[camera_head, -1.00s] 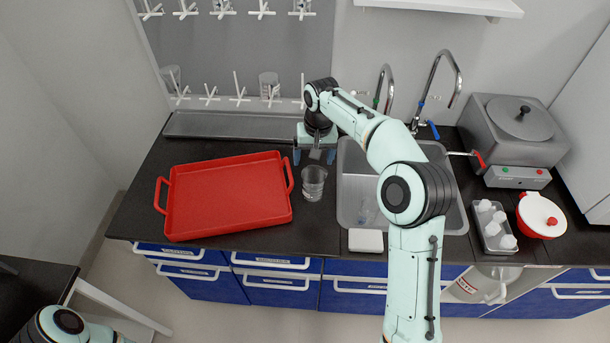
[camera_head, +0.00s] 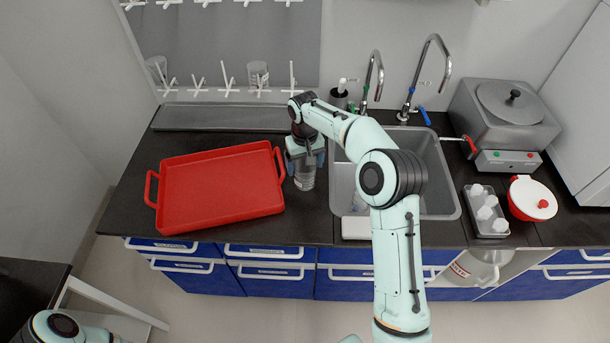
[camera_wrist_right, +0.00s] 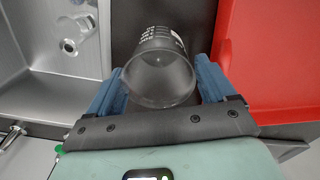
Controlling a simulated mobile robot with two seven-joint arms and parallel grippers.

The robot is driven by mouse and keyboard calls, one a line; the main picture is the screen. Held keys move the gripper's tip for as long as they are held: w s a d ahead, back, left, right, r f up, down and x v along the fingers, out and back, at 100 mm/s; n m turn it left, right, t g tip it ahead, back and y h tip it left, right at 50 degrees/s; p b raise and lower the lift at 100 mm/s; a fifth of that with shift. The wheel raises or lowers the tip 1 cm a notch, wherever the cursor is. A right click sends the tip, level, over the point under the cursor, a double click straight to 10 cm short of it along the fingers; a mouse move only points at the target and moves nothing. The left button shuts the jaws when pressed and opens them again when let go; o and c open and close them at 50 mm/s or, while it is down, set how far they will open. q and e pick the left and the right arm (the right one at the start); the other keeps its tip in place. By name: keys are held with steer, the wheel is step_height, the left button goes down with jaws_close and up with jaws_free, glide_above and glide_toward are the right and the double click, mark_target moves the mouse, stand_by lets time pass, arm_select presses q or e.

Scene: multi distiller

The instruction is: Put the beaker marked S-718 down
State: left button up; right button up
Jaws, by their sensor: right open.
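A clear glass beaker (camera_head: 305,180) stands upright on the dark counter between the red tray and the sink. In the right wrist view the beaker (camera_wrist_right: 160,75) shows white markings near its far side, too small to read as S-718. My right gripper (camera_head: 305,160) is at the beaker in the head view. In the right wrist view its two blue fingers (camera_wrist_right: 160,88) are open, one on each side of the beaker; I cannot tell whether they touch the glass. My left gripper is not in view; only part of my left arm shows at the bottom left.
The red tray (camera_head: 222,190) lies empty close to the beaker's left. The sink (camera_head: 440,190) is close on its right, with a glass item (camera_wrist_right: 75,35) inside. Glassware hangs on the wall rack (camera_head: 230,45). A white block (camera_head: 356,228) sits at the sink's front edge.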

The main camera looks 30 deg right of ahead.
steer(key=shift+f, duration=1.45)
steer(key=shift+r, duration=0.1)
steer(key=c, duration=0.9)
